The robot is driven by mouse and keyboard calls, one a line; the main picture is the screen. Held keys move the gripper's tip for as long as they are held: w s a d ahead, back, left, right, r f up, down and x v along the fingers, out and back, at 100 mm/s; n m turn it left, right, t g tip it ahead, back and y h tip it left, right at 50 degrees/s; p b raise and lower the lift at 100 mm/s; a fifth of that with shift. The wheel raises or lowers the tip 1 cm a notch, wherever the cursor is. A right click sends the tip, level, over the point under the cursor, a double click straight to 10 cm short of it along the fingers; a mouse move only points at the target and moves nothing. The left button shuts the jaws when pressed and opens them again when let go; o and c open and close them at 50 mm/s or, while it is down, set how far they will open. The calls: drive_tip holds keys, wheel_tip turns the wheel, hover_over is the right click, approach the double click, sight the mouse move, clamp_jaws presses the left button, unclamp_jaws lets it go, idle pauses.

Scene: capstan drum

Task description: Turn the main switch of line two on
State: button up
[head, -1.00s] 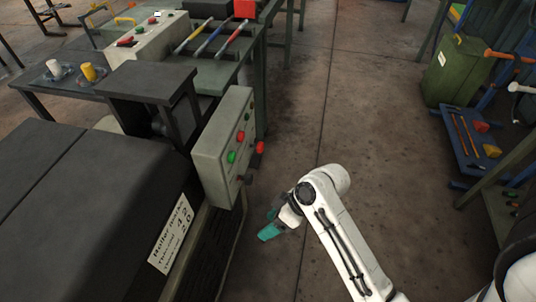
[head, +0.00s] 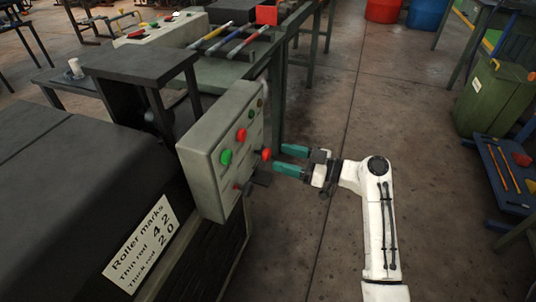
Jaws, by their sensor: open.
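A grey control box (head: 212,165) stands at the side of the dark machine. Its face carries a green button (head: 226,157), a red button (head: 241,135), a protruding red knob (head: 266,154) and a dark handle-like part (head: 262,179) lower down. No label tells me which of these is the main switch of line two. My gripper (head: 290,160) is open and empty, with teal fingertips pointing left at the box face. The fingertips are close to the red knob, just right of it in the picture. I cannot tell whether they touch it.
A second control box (head: 165,32) with red and green controls sits on the bench behind. Coloured rods (head: 235,42) lie beside it. A "Roller marks" label (head: 145,245) is on the machine.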

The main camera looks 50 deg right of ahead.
sight(270, 154)
drive_tip(key=x, duration=0.5)
drive_tip(key=shift+w+a, duration=0.15)
drive_tip(key=shift+w, duration=0.2)
drive_tip(key=c, duration=1)
